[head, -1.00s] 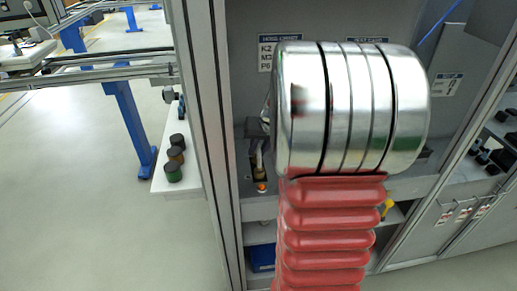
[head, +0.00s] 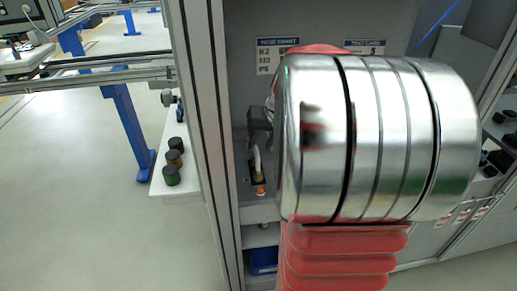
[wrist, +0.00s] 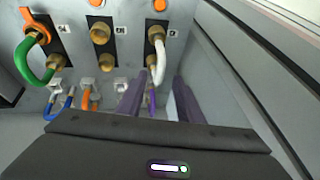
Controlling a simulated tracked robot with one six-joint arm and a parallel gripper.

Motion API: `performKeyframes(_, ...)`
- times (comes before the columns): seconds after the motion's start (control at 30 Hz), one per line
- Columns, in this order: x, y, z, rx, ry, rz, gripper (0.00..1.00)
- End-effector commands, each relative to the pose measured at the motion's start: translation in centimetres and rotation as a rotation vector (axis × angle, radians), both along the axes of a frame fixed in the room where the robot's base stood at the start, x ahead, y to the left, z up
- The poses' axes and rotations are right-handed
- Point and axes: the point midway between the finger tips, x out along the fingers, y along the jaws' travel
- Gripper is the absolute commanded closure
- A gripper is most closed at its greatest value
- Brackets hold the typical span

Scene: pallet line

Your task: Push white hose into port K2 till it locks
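In the wrist view the white hose (wrist: 159,64) hangs in a short curve below a brass fitting (wrist: 155,33) in the right column of the panel. Its lower end is near another brass fitting; whether it is seated I cannot tell. My gripper (wrist: 157,86) has its two dark purple fingers apart, one on each side of the hose's lower part in the picture; contact does not show. In the head view the white hose (head: 257,161) shows small below my dark gripper. Small port labels are unreadable in the wrist view, so K2 cannot be picked out there.
Blue, orange and purple hoses hang below. A sign (head: 277,56) listing K2, M3 and P6 is on the cabinet. A cabinet post (head: 205,140) stands close left. My arm hides much of the cabinet.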

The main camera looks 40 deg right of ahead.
Motion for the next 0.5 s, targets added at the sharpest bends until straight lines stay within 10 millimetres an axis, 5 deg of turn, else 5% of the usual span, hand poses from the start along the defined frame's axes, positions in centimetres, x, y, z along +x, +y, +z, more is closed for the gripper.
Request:
performKeyframes(0.3, -2.4, 0.3, 5.0, -0.002, -0.002, -0.001, 0.67)
performKeyframes(0.5, -3.1, 0.4, 6.7, -0.002, -0.001, -0.001, 0.67)
